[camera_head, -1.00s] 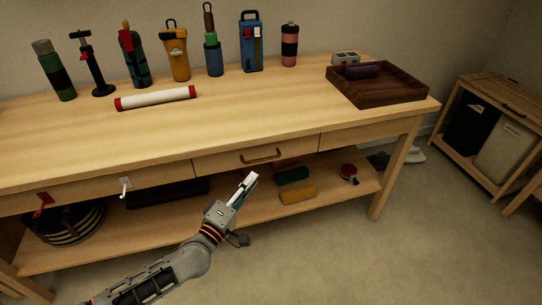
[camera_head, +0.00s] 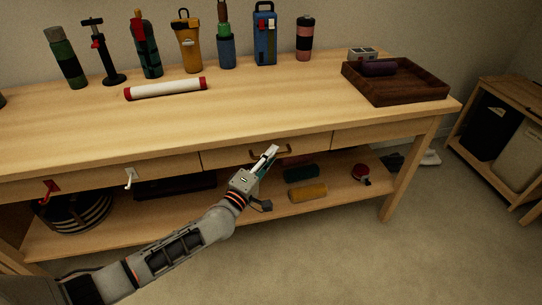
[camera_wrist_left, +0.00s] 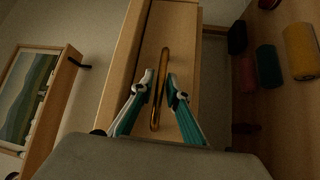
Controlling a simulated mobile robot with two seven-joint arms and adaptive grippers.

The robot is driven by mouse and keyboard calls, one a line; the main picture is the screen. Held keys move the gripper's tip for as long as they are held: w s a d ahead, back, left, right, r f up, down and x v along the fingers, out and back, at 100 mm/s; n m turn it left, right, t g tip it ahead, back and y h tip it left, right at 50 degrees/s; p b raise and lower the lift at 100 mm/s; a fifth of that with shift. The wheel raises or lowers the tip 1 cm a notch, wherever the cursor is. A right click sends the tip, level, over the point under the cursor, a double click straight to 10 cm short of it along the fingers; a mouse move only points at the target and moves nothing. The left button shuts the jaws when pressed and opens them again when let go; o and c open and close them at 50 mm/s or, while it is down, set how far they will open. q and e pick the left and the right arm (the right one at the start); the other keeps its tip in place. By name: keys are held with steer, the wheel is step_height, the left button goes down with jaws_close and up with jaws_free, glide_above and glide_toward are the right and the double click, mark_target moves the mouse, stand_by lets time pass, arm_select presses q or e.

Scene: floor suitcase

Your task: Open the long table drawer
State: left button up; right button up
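The long wooden table has a drawer (camera_head: 222,158) in its front with a curved brass handle (camera_head: 290,153). The drawer looks shut. My left gripper (camera_head: 268,158) is at the drawer front, over the left part of the handle in the head view. In the left wrist view the brass handle (camera_wrist_left: 159,88) runs lengthwise between the two open fingers (camera_wrist_left: 156,92). The fingers stand apart on either side of it, and I see a gap to each. The right gripper is in neither view.
A lower shelf holds a yellow case (camera_head: 308,193), a dark green case (camera_head: 301,173) and a red round item (camera_head: 361,174). Hooks (camera_head: 131,178) stick out of the table front at left. A brown tray (camera_head: 396,84) and several bottles stand on top. The floor in front is clear.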

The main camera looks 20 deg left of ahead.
arm_select(q)
steer(key=shift+c, duration=0.3)
jaws_close()
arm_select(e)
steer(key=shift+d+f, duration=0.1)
arm_select(q)
steer(key=s+d+p, duration=0.3)
steer(key=s+d, duration=0.5)
steer(key=s, duration=0.4)
steer(key=s+d+p, duration=0.4)
steer(key=s+d, duration=0.4)
steer(key=s, duration=0.3)
steer(key=shift+s, duration=0.4)
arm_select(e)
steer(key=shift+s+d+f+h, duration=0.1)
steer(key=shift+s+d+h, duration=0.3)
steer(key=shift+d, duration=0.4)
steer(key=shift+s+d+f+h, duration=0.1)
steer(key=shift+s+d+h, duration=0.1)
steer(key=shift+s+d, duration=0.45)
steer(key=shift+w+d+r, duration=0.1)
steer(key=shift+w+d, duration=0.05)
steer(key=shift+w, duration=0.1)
